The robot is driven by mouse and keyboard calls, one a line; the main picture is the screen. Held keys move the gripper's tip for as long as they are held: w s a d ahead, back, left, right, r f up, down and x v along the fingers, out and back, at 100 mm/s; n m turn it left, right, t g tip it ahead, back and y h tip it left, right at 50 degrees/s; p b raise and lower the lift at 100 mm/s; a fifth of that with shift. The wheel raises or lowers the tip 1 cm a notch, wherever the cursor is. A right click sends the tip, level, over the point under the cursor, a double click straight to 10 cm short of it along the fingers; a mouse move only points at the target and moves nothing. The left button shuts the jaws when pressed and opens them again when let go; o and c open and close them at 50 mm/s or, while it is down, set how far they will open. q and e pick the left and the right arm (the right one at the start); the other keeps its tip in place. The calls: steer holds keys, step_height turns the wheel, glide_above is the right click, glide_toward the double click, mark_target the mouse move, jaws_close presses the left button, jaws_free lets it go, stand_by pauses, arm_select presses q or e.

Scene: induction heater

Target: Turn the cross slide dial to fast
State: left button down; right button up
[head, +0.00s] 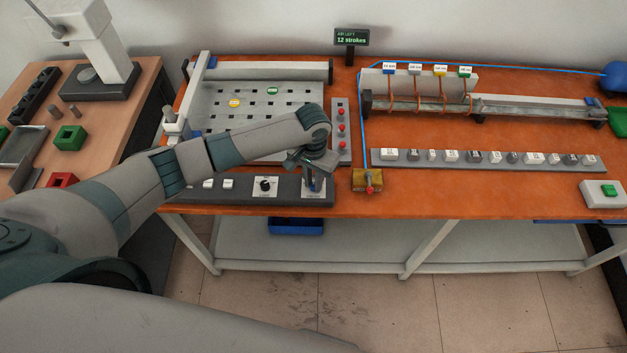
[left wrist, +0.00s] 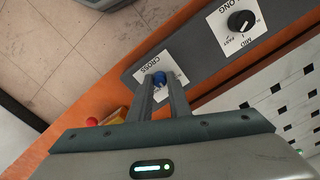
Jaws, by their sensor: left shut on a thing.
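The fast mark and the pointer's setting cannot be read. My right gripper is not in view.
A black dial (left wrist: 241,21) on a LONG plate stands beside the cross dial. A yellow box with a red knob (head: 368,181) is just right of the gripper. Red buttons (head: 341,127) and a perforated plate (head: 215,105) lie behind.

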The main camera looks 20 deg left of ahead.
arm_select(q)
steer(key=shift+m, duration=0.3)
steer(key=m, duration=1.1)
steer(key=shift+r, duration=0.1)
stand_by(0.3)
steer(key=c, duration=1.6)
jaws_free()
steer(key=shift+c, duration=0.2)
